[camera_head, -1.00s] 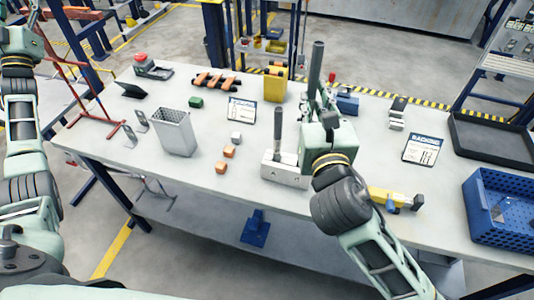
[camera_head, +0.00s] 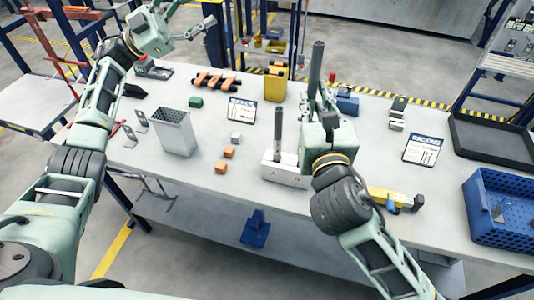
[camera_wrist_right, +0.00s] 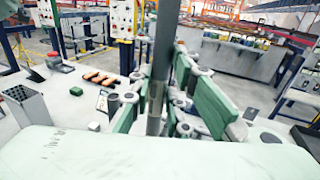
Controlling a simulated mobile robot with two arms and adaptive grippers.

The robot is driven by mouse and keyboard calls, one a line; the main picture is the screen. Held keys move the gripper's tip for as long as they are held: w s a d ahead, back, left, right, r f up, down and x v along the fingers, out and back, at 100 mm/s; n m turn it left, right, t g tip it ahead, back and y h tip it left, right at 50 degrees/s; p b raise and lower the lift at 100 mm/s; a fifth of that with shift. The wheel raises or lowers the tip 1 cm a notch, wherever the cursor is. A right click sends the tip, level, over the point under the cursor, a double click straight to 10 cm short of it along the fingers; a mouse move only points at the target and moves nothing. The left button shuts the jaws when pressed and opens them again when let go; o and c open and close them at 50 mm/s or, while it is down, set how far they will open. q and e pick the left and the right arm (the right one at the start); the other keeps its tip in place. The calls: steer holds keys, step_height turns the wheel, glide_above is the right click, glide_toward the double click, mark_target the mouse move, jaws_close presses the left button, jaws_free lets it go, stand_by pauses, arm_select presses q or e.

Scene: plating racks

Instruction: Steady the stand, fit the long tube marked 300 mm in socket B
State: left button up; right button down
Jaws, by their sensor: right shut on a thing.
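The stand, a silver block (camera_head: 284,171), sits near the front edge of the table. A shorter grey tube (camera_head: 278,132) stands upright in it. My right gripper (camera_head: 319,104) is shut on a long dark grey tube (camera_head: 316,66), held nearly upright just right of the stand. In the right wrist view the same tube (camera_wrist_right: 162,65) runs between the green fingers (camera_wrist_right: 155,105). Its lower end is hidden, and I cannot read its mark or the socket letters. My left gripper (camera_head: 190,33) is open and empty, raised beyond the table's far left, apart from the stand.
A perforated metal holder (camera_head: 174,133) stands left of the stand, with orange blocks (camera_head: 221,167) between. A yellow container (camera_head: 275,84), a racking sheet (camera_head: 423,150) and a yellow tool (camera_head: 388,197) lie around. A blue crate (camera_head: 500,205) and black tray (camera_head: 495,140) are at right.

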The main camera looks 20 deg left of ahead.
arm_select(q)
steer(key=d+f+n+g+y, duration=0.1)
steer(key=d+f+g+y, duration=0.1)
steer(key=d+f, duration=0.55)
steer(key=d+f+g+y, duration=0.1)
steer(key=d+f+g, duration=0.25)
steer(key=f, duration=0.75)
steer(key=g+y, duration=0.4)
steer(key=g, duration=0.1)
glide_toward(290, 166)
steer(key=shift+n, duration=0.4)
steer(key=f, duration=0.1)
steer(key=w+d+f, duration=0.1)
steer(key=d+f, duration=0.1)
steer(key=shift+w+d+f, duration=0.15)
steer(key=shift+w, duration=0.2)
steer(key=x, duration=0.7)
steer(key=shift+s+d, duration=0.1)
steer(key=shift+d, duration=0.05)
steer(key=shift+c, duration=0.6)
steer(key=c, duration=1.3)
